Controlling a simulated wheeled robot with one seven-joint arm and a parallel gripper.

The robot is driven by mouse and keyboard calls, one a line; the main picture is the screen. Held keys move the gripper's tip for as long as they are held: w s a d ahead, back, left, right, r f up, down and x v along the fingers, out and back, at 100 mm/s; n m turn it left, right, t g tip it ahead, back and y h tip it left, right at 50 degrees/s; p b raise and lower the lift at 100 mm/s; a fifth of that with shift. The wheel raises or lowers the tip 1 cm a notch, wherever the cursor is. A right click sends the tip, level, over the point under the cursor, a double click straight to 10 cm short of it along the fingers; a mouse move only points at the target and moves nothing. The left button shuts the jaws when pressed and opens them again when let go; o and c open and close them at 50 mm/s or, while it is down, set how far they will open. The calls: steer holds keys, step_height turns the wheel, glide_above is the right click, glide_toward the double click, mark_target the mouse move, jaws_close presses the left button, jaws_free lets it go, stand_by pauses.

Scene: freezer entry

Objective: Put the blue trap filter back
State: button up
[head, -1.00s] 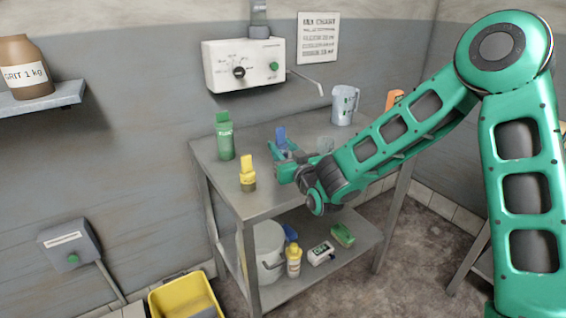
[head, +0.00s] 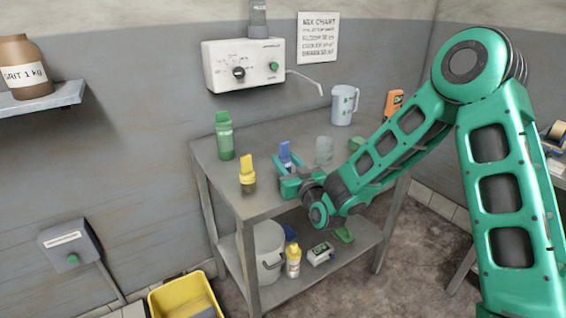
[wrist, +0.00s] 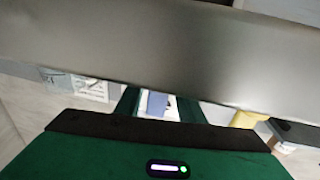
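The blue trap filter (head: 285,152) stands near the front-left part of the steel table, at the far side of my gripper. My gripper (head: 286,171) is low over the table top. In the wrist view its two green fingers (wrist: 158,106) stand apart, with the blue filter (wrist: 156,103) showing between them and a light gap on its right. I cannot tell whether a finger touches it. The filter's lower end is partly hidden by the gripper. A similar yellow piece with a dark base (head: 247,173) stands to the left.
A green bottle (head: 224,136), a clear glass (head: 324,150) and a grey jug (head: 344,104) stand on the table (head: 270,207). A white control box (head: 243,66) hangs behind. The lower shelf holds a white bucket (head: 268,250) and a small bottle (head: 293,261).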

mark_target(288, 164)
steer(key=o, duration=0.3)
steer(key=shift+r, duration=0.1)
steer(key=v, duration=0.4)
steer(key=shift+d+f, duration=0.15)
steer(key=shift+f, duration=0.15)
steer(key=shift+v, duration=1)
steer(key=shift+r+v, duration=0.15)
steer(key=shift+v, duration=1.3)
steer(key=shift+r+v, duration=0.15)
steer(key=shift+v, duration=1.35)
steer(key=shift+s, duration=0.1)
